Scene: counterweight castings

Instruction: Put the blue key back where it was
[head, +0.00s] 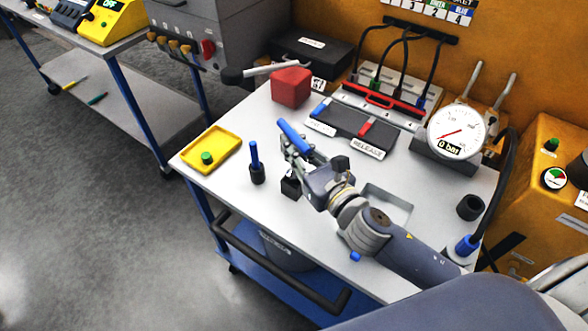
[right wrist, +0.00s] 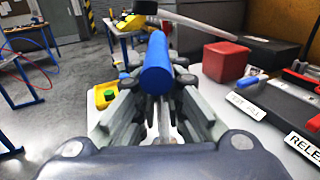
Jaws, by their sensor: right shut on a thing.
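My right gripper (head: 297,151) is shut on a blue cylindrical bar, the blue key (head: 292,135), held tilted above the table. In the right wrist view the blue key (right wrist: 157,64) stands between the fingers, its lower part hidden by them. A small black block (head: 291,187) is below the gripper on the white table; the hand partly hides it. To its left, a thin blue rod (head: 254,154) stands upright in a black socket (head: 257,174). A black tray (head: 345,128) with labels holds a short blue piece (head: 321,108) and a red piece (head: 367,128). My left gripper is not in view.
A red block (head: 291,87) stands at the back, beside a grey lever (head: 264,70). A gauge (head: 456,132) stands at the back right. Bare table lies around the blue rod.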

